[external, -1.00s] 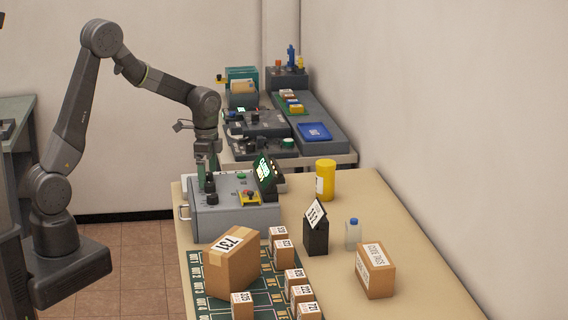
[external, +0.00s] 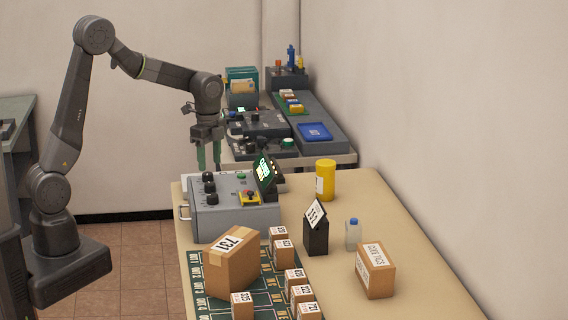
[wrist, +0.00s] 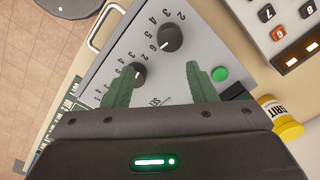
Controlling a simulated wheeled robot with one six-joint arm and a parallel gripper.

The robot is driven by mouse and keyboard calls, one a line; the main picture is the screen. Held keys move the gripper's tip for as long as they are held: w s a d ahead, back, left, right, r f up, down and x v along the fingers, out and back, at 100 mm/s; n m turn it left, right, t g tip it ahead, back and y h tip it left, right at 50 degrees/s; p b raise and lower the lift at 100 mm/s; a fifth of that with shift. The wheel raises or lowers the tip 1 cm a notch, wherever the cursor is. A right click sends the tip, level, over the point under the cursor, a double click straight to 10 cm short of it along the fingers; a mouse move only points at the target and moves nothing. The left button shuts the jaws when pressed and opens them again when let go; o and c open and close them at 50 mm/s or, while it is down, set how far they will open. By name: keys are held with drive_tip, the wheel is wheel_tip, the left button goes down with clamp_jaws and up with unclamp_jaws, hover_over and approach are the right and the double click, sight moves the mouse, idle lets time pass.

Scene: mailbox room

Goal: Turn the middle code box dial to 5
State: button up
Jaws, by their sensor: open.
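The grey code box (external: 235,215) stands on the tan table with a row of black dials on top. The middle dial (external: 209,187) sits between a far dial (external: 208,176) and a near dial (external: 212,199). My gripper (external: 209,168) is open and empty, raised above the box, its green fingers apart. The wrist view shows one full dial (wrist: 170,38) and another (wrist: 133,74), apparently the middle one, partly behind the left finger. Printed numbers surround both. I cannot read the middle dial's setting. A third dial is hidden there.
A green button (wrist: 220,74) and a yellow-based switch (external: 249,198) are on the box. A dark display (external: 266,174) rises at its right. A carton (external: 232,265), small boxes and a yellow jar (external: 326,180) stand on the table. Another cluttered bench lies behind.

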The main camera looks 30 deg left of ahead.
sight(210, 183)
drive_tip(key=s+d+r+m, duration=0.3)
drive_tip(key=s+r+m, duration=0.1)
drive_tip(key=r+m, duration=0.5)
wheel_tip(210, 183, down, 14)
drive_tip(key=shift+r+p, duration=0.1)
drive_tip(key=shift+p, duration=0.65)
drive_tip(key=shift+c, duration=0.2)
drive_tip(key=c, duration=0.9)
